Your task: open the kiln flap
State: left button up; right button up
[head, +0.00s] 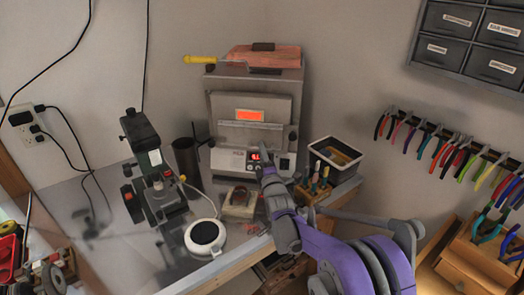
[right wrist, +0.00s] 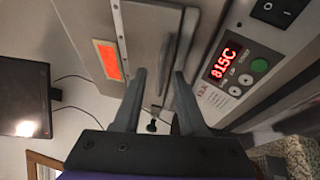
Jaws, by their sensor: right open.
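The kiln (head: 282,95) is a pale metal box at the back of the bench. Its flap (head: 268,105) looks shut, with an orange glowing window (head: 249,115) and a handle bar (head: 247,127) across its lower part. My right gripper (head: 266,165) is in front of the control panel, below the handle. In the right wrist view the open fingers (right wrist: 161,75) point at the flap (right wrist: 148,30), with the handle bar (right wrist: 184,45) beyond the fingertips. I cannot tell whether they touch it. My left gripper is out of view.
The panel's red display (right wrist: 226,62) reads 815C. A microscope-like device (head: 150,165) and a dark cylinder (head: 187,160) stand left of the kiln. A white round device (head: 205,237) is in front. A tool block (head: 315,188) and a tray (head: 335,155) are at right.

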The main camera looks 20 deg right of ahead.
jog(key=shift+w, duration=0.2)
jog(key=shift+c, duration=0.2)
grip_shut()
dwell(1.2)
